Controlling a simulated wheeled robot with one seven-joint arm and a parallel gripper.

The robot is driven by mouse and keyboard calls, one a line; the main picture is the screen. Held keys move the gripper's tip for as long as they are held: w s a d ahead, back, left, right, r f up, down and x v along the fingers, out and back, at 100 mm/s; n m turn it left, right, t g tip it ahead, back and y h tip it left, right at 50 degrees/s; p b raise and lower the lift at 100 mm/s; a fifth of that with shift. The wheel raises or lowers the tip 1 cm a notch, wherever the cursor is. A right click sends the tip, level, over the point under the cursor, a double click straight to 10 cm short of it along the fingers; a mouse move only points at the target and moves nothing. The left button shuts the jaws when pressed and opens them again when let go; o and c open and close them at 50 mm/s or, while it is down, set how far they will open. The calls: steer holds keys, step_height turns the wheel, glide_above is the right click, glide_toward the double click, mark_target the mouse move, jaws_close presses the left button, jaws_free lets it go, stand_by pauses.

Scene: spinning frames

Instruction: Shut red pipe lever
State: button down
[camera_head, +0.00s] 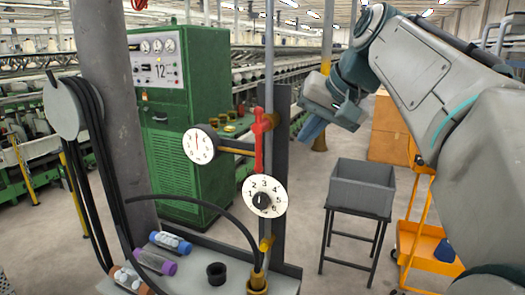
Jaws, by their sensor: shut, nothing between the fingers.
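The red pipe lever (259,145) stands at the middle of the view on a vertical pipe (269,60). Its long handle hangs upright along the pipe, with a red valve body at its top. My gripper (311,132) is to the right of the lever, apart from it and at about the same height. Its blue fingers point down and left, shut and empty. No part of the lever is hidden by the gripper.
Spools (155,261) and a black cup (217,273) lie on the bench (205,258). A grey bin (362,187) stands right, and a green cabinet (175,120) behind.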

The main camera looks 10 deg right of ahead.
mark_target(261, 166)
steer(key=w+a+f+p, duration=0.2)
steer(key=w+a+f, duration=0.3)
steer(key=shift+w+a+f, duration=0.25)
steer(key=shift+a+f, duration=0.05)
steer(key=shift+f, duration=0.05)
stand_by(0.3)
steer(key=shift+a+f+b, duration=0.1)
steer(key=shift+f+b, duration=0.05)
steer(key=shift+b, duration=0.3)
steer(key=shift+w, duration=0.1)
